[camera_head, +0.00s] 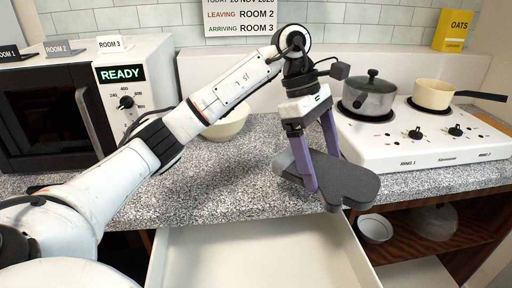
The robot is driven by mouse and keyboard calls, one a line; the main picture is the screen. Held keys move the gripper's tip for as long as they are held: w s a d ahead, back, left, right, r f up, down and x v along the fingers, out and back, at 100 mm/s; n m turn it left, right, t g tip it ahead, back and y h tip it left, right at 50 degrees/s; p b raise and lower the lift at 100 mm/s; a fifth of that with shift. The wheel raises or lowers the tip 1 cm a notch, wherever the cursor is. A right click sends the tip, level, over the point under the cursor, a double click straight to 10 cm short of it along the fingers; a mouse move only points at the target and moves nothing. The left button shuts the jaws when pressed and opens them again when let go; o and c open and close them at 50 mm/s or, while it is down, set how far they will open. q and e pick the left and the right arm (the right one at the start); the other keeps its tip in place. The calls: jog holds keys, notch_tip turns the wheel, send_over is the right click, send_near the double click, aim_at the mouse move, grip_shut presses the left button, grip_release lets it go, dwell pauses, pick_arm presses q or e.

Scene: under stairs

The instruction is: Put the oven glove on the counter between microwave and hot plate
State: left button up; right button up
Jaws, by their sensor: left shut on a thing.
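My left gripper (318,186) has purple fingers and is shut on the dark grey oven glove (345,180). It holds the glove at the front edge of the speckled counter (245,180), between the microwave (60,105) on the left and the white hot plate (420,140) on the right. Part of the glove reaches past the counter edge above the open drawer. I cannot tell whether the glove touches the counter. My right gripper is not in view.
A cream bowl (228,122) stands at the back of the counter, partly behind my left arm. A grey lidded pot (370,97) and a cream saucepan (434,94) stand on the hot plate. An open white drawer (250,250) juts out below the counter.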

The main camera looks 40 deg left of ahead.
pick_arm(q)
jog(key=w+a+r+n+t+y+p, duration=0.1)
jog(key=w+a+r+n+t+p, duration=0.15)
jog(key=a+n, duration=0.75)
jog(key=shift+m+t+y, duration=0.25)
jog(key=shift+m+y, duration=0.05)
jog(key=shift+m, duration=0.2)
jog(key=a+f, duration=0.2)
jog(key=f, duration=0.1)
jog(key=a+f+b, duration=0.1)
jog(key=shift+w+f, duration=0.25)
jog(key=shift+f, duration=2.25)
jog(key=o, duration=1)
jog(key=shift+f, duration=0.1)
jog(key=v, duration=1.2)
